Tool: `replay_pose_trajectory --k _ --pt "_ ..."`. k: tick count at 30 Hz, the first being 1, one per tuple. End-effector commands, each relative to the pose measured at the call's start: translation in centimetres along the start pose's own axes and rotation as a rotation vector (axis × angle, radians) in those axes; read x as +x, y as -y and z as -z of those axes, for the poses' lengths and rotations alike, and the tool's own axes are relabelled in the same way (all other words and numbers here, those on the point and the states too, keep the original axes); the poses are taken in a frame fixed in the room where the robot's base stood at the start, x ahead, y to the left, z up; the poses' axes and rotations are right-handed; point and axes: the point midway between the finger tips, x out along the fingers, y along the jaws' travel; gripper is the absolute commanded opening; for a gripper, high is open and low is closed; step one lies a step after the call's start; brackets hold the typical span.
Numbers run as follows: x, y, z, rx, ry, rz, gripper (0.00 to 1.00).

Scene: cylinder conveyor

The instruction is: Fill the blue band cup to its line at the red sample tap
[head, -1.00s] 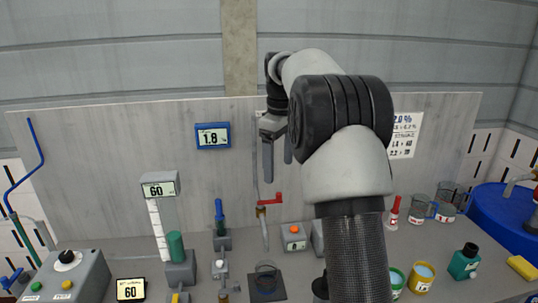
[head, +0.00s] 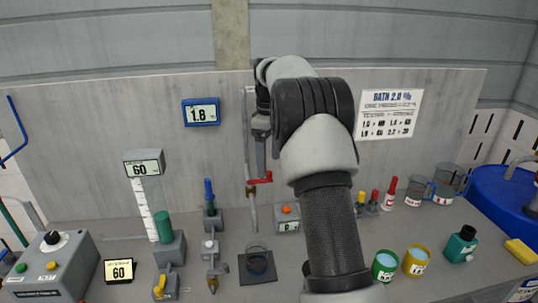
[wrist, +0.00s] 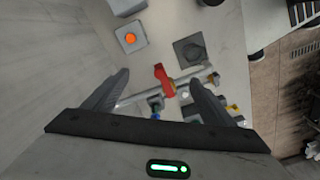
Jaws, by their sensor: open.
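The red sample tap (head: 260,180) has a red lever on a vertical pipe against the back panel. A clear cup (head: 258,262) stands on a dark square pad (head: 244,278) below the tap; it looks bluish, but its band and fill line cannot be made out. My gripper (head: 261,160) points down at the tap, its fingers close to the red lever. In the wrist view, the fingers (wrist: 157,92) are spread, with the red lever (wrist: 163,76) appearing between their tips; whether they touch it cannot be told. The dark pad also shows in the wrist view (wrist: 190,48).
Clear beakers (head: 447,183) and red-capped bottles (head: 389,193) stand at the right. A green cup (head: 385,266) and a yellow cup (head: 415,261) are at front right. A blue valve (head: 210,193) and a gauge column (head: 146,190) stand left. An orange-button box (head: 287,217) is right of the tap.

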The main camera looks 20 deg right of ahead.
Motion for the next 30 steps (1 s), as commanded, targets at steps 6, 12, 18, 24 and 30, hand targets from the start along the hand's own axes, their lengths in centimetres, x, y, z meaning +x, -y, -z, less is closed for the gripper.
replay_pose_trajectory --k 6,12,18,24,30 --pt "2.9 0.0 0.0 0.001 0.001 0.001 0.78" --pt "4.5 0.0 0.0 0.001 0.001 0.001 0.78" --pt "5.1 -0.1 0.0 0.001 0.0 -0.001 0.78" --pt "5.1 -0.1 0.0 0.001 0.0 0.0 0.78" --pt "5.1 -0.1 0.0 0.001 0.0 0.0 0.58"
